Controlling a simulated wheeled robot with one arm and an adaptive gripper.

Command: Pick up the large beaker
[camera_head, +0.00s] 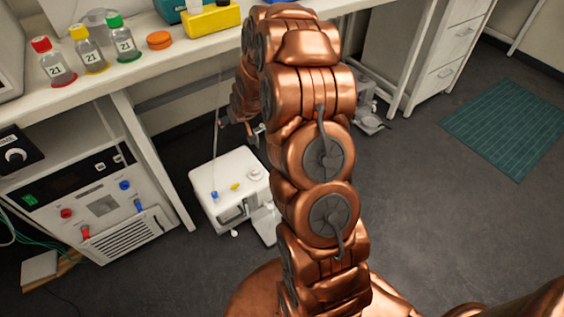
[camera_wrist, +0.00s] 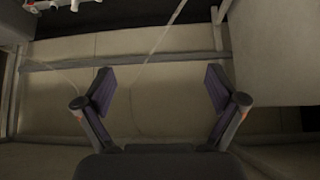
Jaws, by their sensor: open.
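A clear glass vessel (camera_head: 96,19), possibly the large beaker, stands on the bench top at the upper left, behind the capped flasks and partly hidden by them. I cannot tell its size or shape for sure. My gripper shows in the wrist view (camera_wrist: 160,90) with its two dark fingers wide apart and nothing between them. In the head view my copper arm mostly hides it. It is low in front of the bench, right of and apart from the vessel. No beaker can be made out in the wrist view.
Flasks with red (camera_head: 57,68), yellow (camera_head: 88,54) and green (camera_head: 122,43) caps stand along the bench edge (camera_head: 140,69). An orange disc (camera_head: 159,40) and a yellow box (camera_head: 211,18) lie right of them. A white device (camera_head: 228,182) sits on the floor. Thin tubes hang behind my gripper.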

